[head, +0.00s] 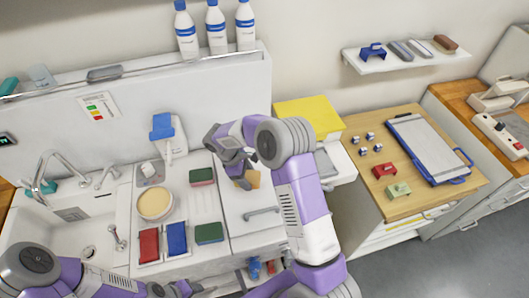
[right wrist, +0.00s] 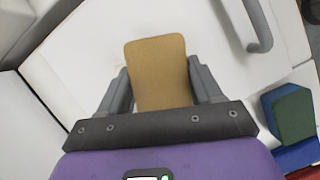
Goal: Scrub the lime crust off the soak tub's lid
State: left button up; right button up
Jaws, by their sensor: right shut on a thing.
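The soak tub's lid (head: 240,212) is a flat white panel with a grey bar handle (head: 262,215) near its front edge. It fills much of the right wrist view (right wrist: 85,60), with the handle at top right. My right gripper (head: 243,178) is over the lid's back part, shut on a tan scrubbing pad (head: 254,179). The pad shows between the two fingers in the right wrist view (right wrist: 158,65); I cannot tell whether it touches the lid. I make out no clear lime crust; the pad and arm hide part of the lid. My left gripper (head: 172,290) is only partly in view at the bottom edge.
Left of the lid are a round tub of cream-coloured stuff (head: 156,204), a red-and-green sponge (head: 202,177), and red (head: 149,245), blue (head: 176,238) and green (head: 209,233) pads. A sink with a tap (head: 42,178) is further left. A wooden counter (head: 400,207) stands right.

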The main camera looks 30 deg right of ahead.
jog(key=shift+r+p, duration=1.4)
jog(key=shift+r, duration=0.9)
jog(key=shift+w, duration=0.1)
